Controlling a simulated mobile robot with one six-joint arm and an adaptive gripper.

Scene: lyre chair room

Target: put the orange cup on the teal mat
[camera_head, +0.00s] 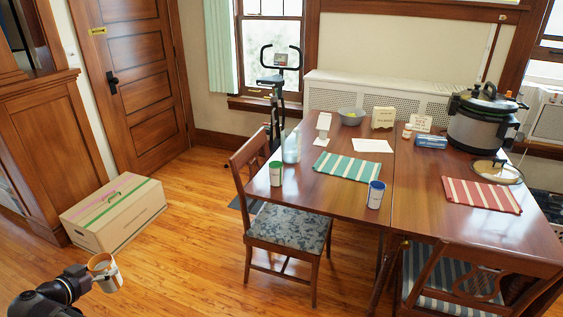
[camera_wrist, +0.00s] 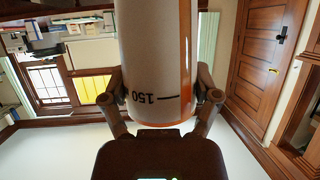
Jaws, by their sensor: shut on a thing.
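The orange cup (camera_head: 106,275) is at the lower left in the head view, in my gripper (camera_head: 95,277), above the wood floor and well away from the table. In the wrist view the cup (camera_wrist: 155,50) is a pale cylinder with an orange stripe and an upside-down "150" marking. My gripper's fingers (camera_wrist: 163,97) press on both its sides. The teal mat (camera_head: 348,167), striped with white, lies flat on the left part of the table, with nothing on it. The side of the cup facing away from the wrist camera is hidden.
On the wooden table (camera_head: 420,200) stand a green-topped cup (camera_head: 276,173), a blue-topped cup (camera_head: 376,194) by the teal mat, a red mat (camera_head: 481,195) and a large cooker (camera_head: 483,120). A chair (camera_head: 285,225) stands at the table's left. A cardboard box (camera_head: 115,213) lies on the floor.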

